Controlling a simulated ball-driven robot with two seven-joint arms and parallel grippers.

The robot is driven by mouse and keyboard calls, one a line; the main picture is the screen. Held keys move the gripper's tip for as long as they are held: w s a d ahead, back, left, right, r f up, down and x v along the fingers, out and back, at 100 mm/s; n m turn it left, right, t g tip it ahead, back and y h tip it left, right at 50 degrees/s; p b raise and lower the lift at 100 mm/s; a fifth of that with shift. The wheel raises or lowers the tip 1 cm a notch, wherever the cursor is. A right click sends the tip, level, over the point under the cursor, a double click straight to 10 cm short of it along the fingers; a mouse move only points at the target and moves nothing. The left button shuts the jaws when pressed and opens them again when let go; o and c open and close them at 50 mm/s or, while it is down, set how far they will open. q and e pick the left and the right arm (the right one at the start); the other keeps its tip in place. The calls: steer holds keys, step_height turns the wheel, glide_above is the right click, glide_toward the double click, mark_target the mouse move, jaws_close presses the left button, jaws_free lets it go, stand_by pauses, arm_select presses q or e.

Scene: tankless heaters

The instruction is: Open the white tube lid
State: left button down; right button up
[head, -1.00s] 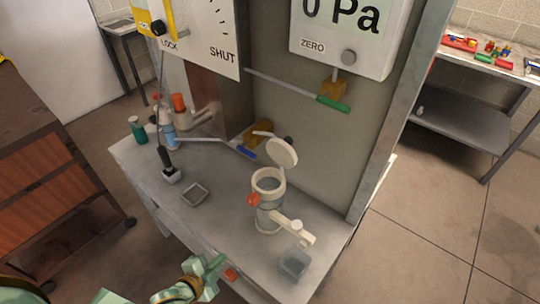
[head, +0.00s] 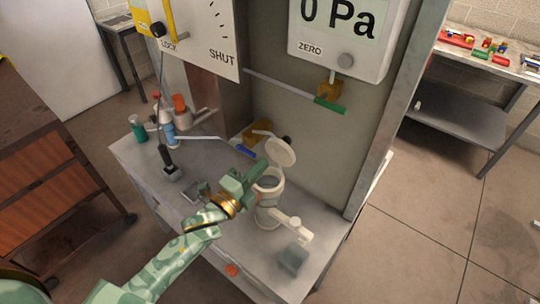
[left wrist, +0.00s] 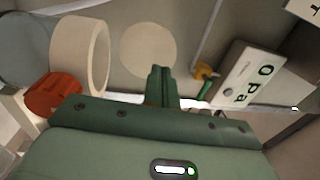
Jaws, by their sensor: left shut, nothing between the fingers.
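The white tube (head: 267,205) stands upright on the bench, with a side arm at its lower right. Its round white lid (head: 280,152) stands raised and tilted back above the rim, so the mouth is uncovered. In the left wrist view the tube's rim (left wrist: 98,55) is at the left and the lid's flat disc (left wrist: 148,45) is just right of it. My left gripper (head: 260,170) is shut and empty, at the left of the tube's mouth and in front of the lid. In the left wrist view its fingertips (left wrist: 161,72) overlap the lid's lower edge; contact is unclear. My right gripper is out of view.
A red-orange knob (left wrist: 55,95) sits beside the tube. The gauge panel with a 0 Pa display (head: 340,25) and a green-handled lever (head: 329,105) rise behind.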

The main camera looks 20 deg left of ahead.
mark_target(277, 148)
arm_select(q)
steer(key=x, duration=0.3)
steer(key=shift+w+d, duration=0.1)
steer(key=shift+w, duration=0.2)
steer(key=shift+w+d, duration=0.15)
steer(key=shift+w, duration=0.2)
steer(key=shift+r, duration=0.15)
steer(key=shift+w+d+r+p, duration=0.1)
steer(key=shift+w+r+p, duration=0.15)
steer(key=shift+w+p, duration=0.1)
steer(key=shift+w+d+r, duration=0.15)
steer(key=shift+w, duration=0.3)
